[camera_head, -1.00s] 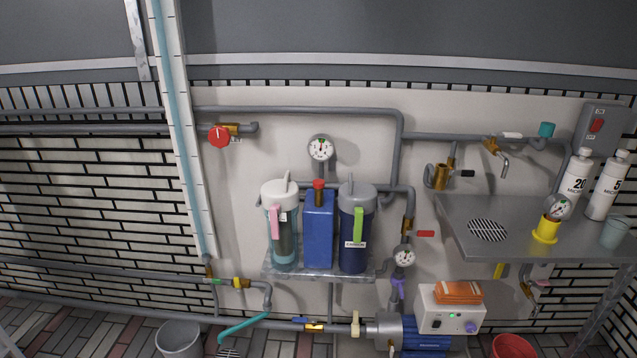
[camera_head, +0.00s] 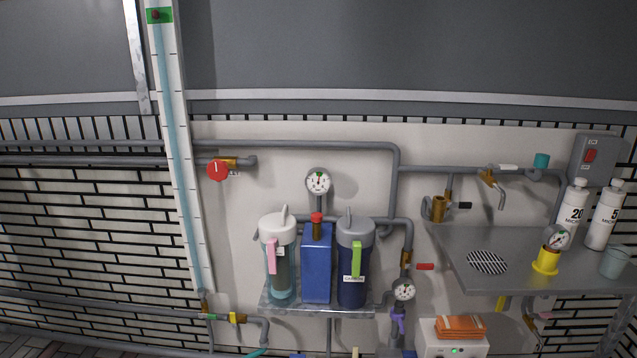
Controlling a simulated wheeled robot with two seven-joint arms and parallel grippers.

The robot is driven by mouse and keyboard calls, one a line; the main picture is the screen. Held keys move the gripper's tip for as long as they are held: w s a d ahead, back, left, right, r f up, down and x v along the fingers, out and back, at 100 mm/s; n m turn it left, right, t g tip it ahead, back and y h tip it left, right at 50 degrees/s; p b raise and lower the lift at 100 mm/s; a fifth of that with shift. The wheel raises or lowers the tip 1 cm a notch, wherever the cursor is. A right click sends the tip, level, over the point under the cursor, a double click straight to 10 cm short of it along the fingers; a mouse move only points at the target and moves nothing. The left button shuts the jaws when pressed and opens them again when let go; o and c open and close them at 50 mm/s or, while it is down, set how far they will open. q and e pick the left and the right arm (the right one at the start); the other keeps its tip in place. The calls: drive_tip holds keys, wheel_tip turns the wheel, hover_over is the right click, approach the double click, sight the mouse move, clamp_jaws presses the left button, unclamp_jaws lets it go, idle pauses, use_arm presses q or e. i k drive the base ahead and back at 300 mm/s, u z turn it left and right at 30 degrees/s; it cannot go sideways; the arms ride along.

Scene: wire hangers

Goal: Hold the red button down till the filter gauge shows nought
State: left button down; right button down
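A small red button (camera_head: 317,217) sits on a brass stem on top of the blue filter housing (camera_head: 316,262), the middle one of three on the shelf. A round white gauge (camera_head: 318,182) is on the pipe just above it. Its needle points roughly upward, with red and green marks on the dial; the figures are too small to read. A second round gauge (camera_head: 404,290) is on the pipe to the lower right of the filters. Neither of my grippers is in view, and nothing touches the button.
A white-lidded clear filter (camera_head: 281,265) with a pink handle and a dark blue filter (camera_head: 353,270) with a green handle flank the blue housing. A red valve knob (camera_head: 217,171) is at upper left. A metal counter (camera_head: 450,242) with bottles stands right. Space before the filters looks clear.

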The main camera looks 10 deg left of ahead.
sight(316, 217)
drive_tip(key=z, duration=0.55)
drive_tip(key=i, duration=1.25)
drive_tip(key=u, duration=0.15)
